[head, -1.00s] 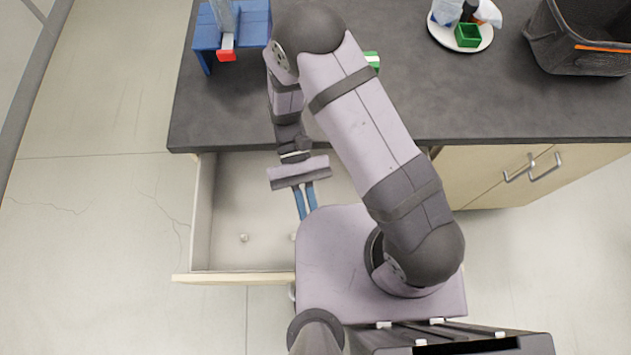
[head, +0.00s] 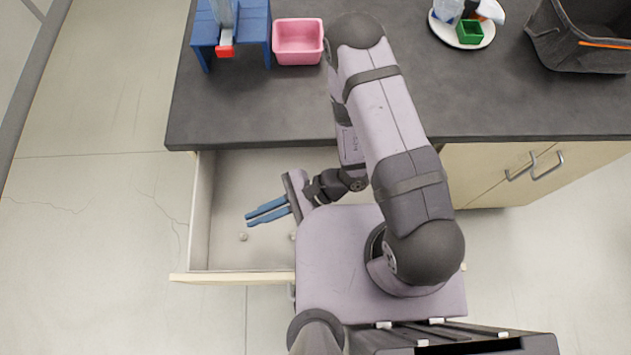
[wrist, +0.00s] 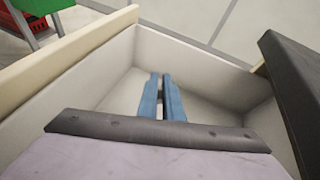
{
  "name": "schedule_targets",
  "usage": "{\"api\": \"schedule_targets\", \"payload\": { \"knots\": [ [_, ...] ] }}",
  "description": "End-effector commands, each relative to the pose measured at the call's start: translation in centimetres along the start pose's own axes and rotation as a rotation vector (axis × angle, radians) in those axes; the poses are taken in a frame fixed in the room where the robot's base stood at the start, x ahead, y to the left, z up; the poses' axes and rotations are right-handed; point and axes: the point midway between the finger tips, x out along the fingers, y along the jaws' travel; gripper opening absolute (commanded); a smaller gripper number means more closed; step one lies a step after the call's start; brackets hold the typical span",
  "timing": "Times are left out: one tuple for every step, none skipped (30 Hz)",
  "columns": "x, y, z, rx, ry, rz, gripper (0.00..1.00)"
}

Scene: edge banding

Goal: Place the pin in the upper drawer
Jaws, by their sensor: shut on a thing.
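The upper drawer (head: 222,190) is pulled open below the counter, and its inside shows light grey. Its wall also shows in the wrist view (wrist: 195,60). My gripper (head: 249,218) is over the drawer, its blue fingers pointing left across it. In the wrist view my gripper (wrist: 161,78) points into the drawer with a narrow gap between its fingers. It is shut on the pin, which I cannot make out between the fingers.
On the dark counter (head: 480,100) stand a blue stand (head: 203,40) with a red-tipped part, a pink bin (head: 298,42), a white plate (head: 462,42) with a green box (head: 470,32), and a dark bin (head: 580,50). The drawer's left half is open above.

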Motion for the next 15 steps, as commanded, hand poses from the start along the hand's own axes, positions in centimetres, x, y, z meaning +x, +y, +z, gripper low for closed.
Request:
{"api": "schedule_targets", "payload": {
  "knots": [
    [0.1,0.0,-0.6,0.017,0.004,-0.028,0.0],
    [0.1,-0.1,-0.8,0.023,0.006,-0.044,0.0],
    [0.1,-0.2,-1.1,0.028,0.006,-0.06,0.0],
    [0.1,-0.2,-1.2,0.032,0.007,-0.07,0.0],
    [0.1,-0.3,-1.4,0.035,0.008,-0.08,0.0],
    [0.0,-0.3,-1.5,0.036,0.009,-0.088,0.0],
    [0.0,-0.3,-1.6,0.038,0.009,-0.093,0.0],
    [0.0,-0.4,-1.6,0.039,0.01,-0.097,0.0],
    [0.0,-0.4,-1.7,0.04,0.01,-0.1,0.0],
    [0.0,-0.4,-1.7,0.04,0.01,-0.102,0.0],
    [0.0,-0.4,-1.7,0.04,0.01,-0.103,0.0],
    [0.0,-0.4,-1.7,0.04,0.01,-0.102,0.0],
    [0.0,-0.4,-1.7,0.04,0.01,-0.102,0.0],
    [0.0,-0.4,-1.7,0.04,0.01,-0.101,0.0],
    [0.1,-0.4,-1.8,0.04,0.01,-0.101,0.0]
  ]
}}
